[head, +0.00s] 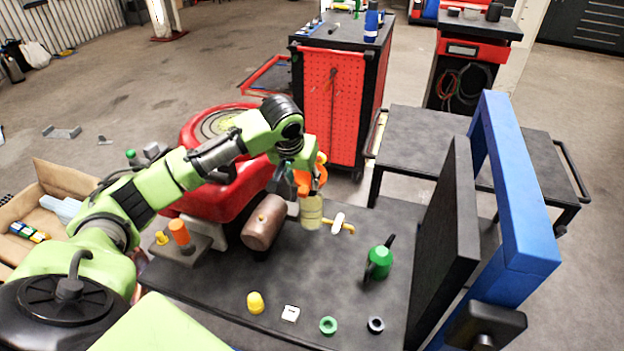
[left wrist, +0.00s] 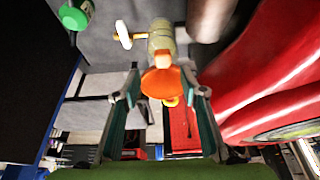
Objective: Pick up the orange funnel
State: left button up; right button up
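The orange funnel (left wrist: 161,83) shows in the left wrist view as a round orange mouth between the two fingers of my left gripper. It appears to sit at the end of a pale yellow canister (left wrist: 162,42). In the head view the funnel (head: 303,182) is partly hidden by my left gripper (head: 309,184), above the canister (head: 311,212) on the dark workbench (head: 345,290). The left fingers are apart, one on each side of the funnel, with small gaps seen. My right gripper is not in view.
A brown cylinder (head: 263,223) lies left of the canister. A white-and-yellow part (head: 338,223) and a green watering can (head: 380,262) are to its right. A yellow cup (head: 255,303) and a green ring (head: 328,325) are near the front. A black upright panel (head: 447,250) borders the right.

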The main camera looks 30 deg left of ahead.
aim_at(303, 190)
pick_arm(q)
jog(key=x, duration=0.4)
jog(key=p+x, duration=0.1)
jog(key=x, duration=0.1)
jog(key=p+x, duration=0.1)
jog(key=shift+s+a+f, duration=0.15)
jog(key=shift+a+f, duration=0.1)
jog(key=shift+f, duration=0.5)
grip_shut()
